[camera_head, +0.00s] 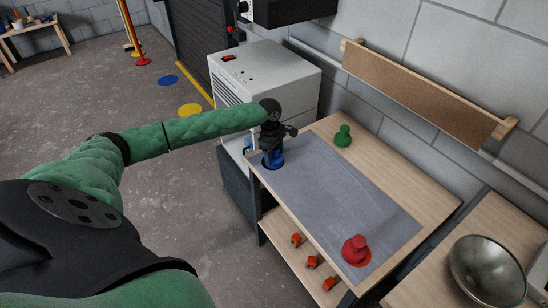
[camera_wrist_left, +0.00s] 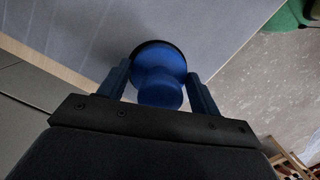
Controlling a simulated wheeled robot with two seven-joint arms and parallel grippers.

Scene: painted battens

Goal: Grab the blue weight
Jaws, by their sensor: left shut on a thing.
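The blue weight (camera_head: 273,157) is at the far left corner of the grey mat (camera_head: 330,185) on the wooden table. My left gripper (camera_head: 274,143) is over it from above, its fingers on either side of the weight's upper part. In the left wrist view the blue weight (camera_wrist_left: 159,77) sits between the two blue fingers of my left gripper (camera_wrist_left: 160,88), which is shut on it. A dark ring shows around its base; I cannot tell whether the base touches the mat. My right gripper is not in view.
A red weight (camera_head: 356,249) stands at the mat's near end. A green weight (camera_head: 343,136) stands on bare wood behind the mat. Several orange pieces (camera_head: 312,262) lie on the lower shelf. A metal bowl (camera_head: 488,270) is at the right. A white cabinet (camera_head: 265,75) stands behind my left gripper.

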